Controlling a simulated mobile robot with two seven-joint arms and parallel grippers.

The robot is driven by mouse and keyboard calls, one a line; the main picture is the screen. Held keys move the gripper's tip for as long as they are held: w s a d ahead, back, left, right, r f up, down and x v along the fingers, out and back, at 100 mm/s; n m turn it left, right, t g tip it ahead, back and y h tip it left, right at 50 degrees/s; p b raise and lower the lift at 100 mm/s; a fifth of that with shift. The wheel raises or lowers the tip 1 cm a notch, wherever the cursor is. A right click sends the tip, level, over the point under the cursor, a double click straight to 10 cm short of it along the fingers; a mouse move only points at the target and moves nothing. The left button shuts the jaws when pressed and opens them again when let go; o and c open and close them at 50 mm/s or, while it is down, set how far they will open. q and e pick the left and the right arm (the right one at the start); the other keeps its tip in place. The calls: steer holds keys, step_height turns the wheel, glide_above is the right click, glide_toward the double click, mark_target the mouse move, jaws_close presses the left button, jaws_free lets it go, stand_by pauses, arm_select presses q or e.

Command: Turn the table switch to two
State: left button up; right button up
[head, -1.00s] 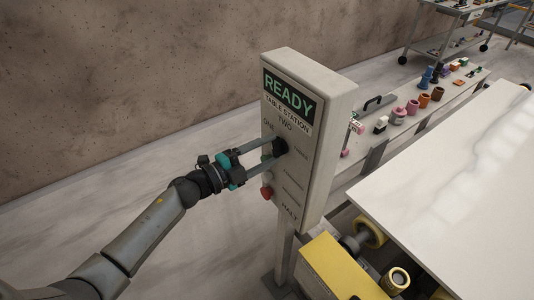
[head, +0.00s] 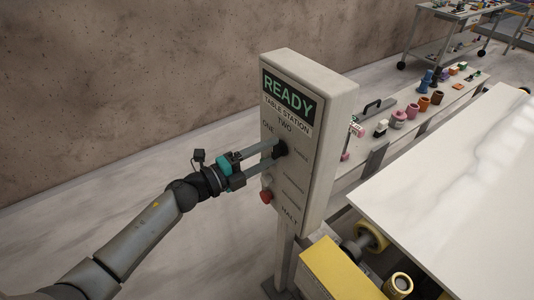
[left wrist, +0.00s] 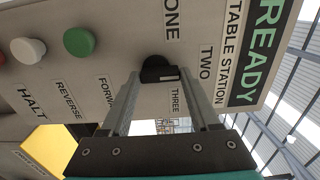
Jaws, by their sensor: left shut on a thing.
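The table switch is a black knob (head: 280,148) on the front of an upright grey control box (head: 343,110). Its labels read ONE, TWO and THREE. My left gripper (head: 275,151) is at the knob, with its two long fingers on either side of it. In the left wrist view the knob (left wrist: 157,68) sits between the fingertips and shows a small white mark. Which label the mark points at I cannot tell for sure. My right gripper is in neither view.
Below the switch the box has a green button (left wrist: 80,42), a white button (left wrist: 28,50) and a red button (head: 266,196). A pale stone slab (head: 455,190) lies to the right, above yellow machine parts (head: 335,270). A ledge with several small items (head: 400,118) runs behind.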

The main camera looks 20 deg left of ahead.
arm_select(q)
steer(key=o, duration=1.4)
steer(key=shift+c, duration=0.2)
steer(key=b+v, duration=0.2)
steer(key=v, duration=1.3)
steer(key=shift+a, duration=0.1)
